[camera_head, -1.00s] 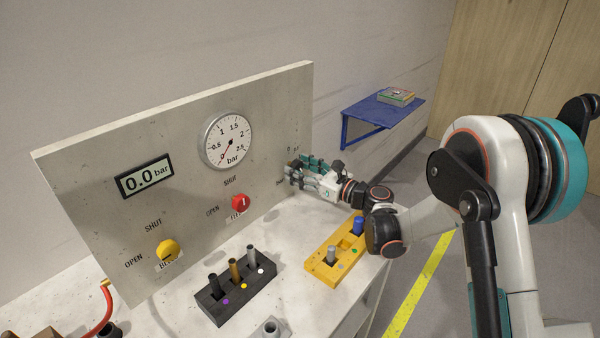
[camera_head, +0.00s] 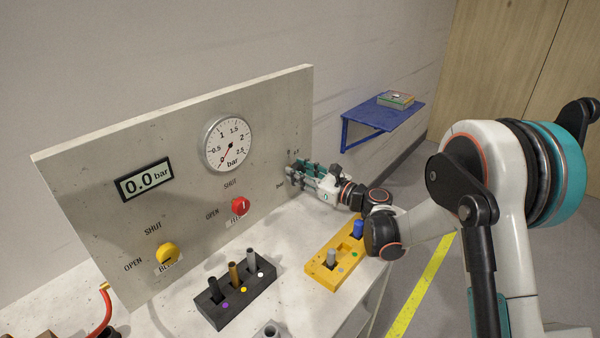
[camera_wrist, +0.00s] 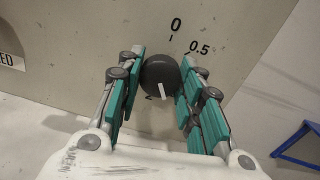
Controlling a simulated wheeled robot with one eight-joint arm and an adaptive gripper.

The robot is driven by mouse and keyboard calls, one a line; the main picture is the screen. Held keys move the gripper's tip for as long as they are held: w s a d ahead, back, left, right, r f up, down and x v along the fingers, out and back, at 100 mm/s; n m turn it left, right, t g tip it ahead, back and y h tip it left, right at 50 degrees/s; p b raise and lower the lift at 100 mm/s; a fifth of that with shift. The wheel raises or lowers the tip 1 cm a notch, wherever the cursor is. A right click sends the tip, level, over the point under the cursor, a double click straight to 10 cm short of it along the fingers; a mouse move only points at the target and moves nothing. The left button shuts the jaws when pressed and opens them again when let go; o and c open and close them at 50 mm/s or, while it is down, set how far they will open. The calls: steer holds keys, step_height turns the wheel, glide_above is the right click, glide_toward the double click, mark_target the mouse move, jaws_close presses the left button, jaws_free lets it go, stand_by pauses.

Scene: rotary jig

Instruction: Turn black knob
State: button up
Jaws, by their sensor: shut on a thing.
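The black knob (camera_wrist: 160,78) sits on the grey panel in the wrist view, with a white pointer mark on its face. The panel is marked 0 above the knob and 0.5 to its upper right. My gripper (camera_wrist: 158,92) has its teal-padded fingers on both sides of the knob and is shut on it. In the head view my gripper (camera_head: 298,174) is at the panel's right end and hides the knob. The round gauge (camera_head: 228,143) has its red needle near 0, and the digital display (camera_head: 145,179) reads 0.0 bar.
A red knob (camera_head: 239,206) and a yellow knob (camera_head: 167,252) are on the same panel. A black block (camera_head: 222,312) and a yellow block (camera_head: 318,275) holding pegs stand on the table in front. A blue wall shelf (camera_head: 372,115) is to the right.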

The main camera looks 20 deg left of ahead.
steer(key=n, duration=0.4)
steer(key=shift+n, duration=0.4)
steer(key=n, duration=0.5)
steer(key=shift+h, duration=0.3)
steer(key=n, duration=0.5)
steer(key=shift+r+n, duration=0.1)
steer(key=shift+n, duration=0.2)
steer(key=shift+n+t, duration=0.3)
steer(key=shift+n, duration=1.8)
steer(key=o, duration=1.1)
steer(key=shift+c, duration=0.2)
